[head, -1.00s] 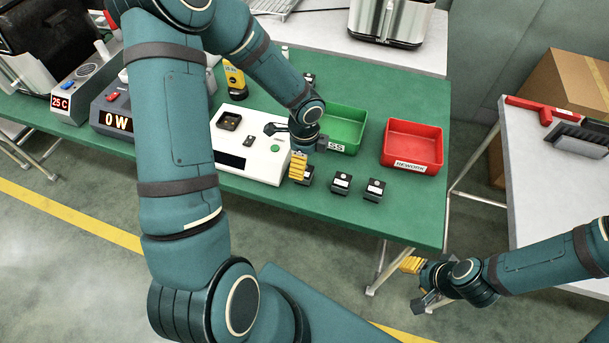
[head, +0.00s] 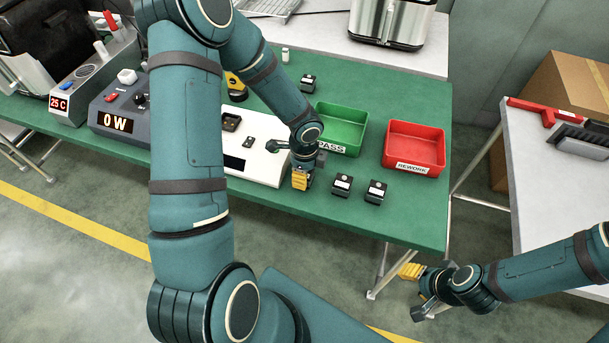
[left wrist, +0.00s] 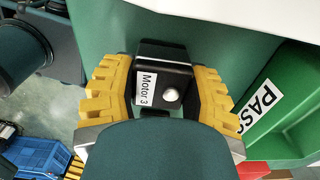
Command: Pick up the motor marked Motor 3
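The motor marked Motor 3 (left wrist: 163,82) is a small black block with a white label and a round silver knob. In the left wrist view it sits between the yellow fingers of my left gripper (left wrist: 162,90), which stand close along both sides; firm contact is not clear. In the head view my left gripper (head: 301,180) is low at the green table's front, just right of the white panel, and mostly hides this motor. My right gripper (head: 416,291) is open and empty, off the table's front right. Two similar black motors (head: 342,185) (head: 375,192) stand to the right.
A green PASS tray (head: 352,116) lies behind my left gripper, and a red REWORK tray (head: 430,131) is to its right. The white panel (head: 262,168) is close on the left. Another black motor (head: 308,83) stands further back. The table (head: 400,222) is clear at front right.

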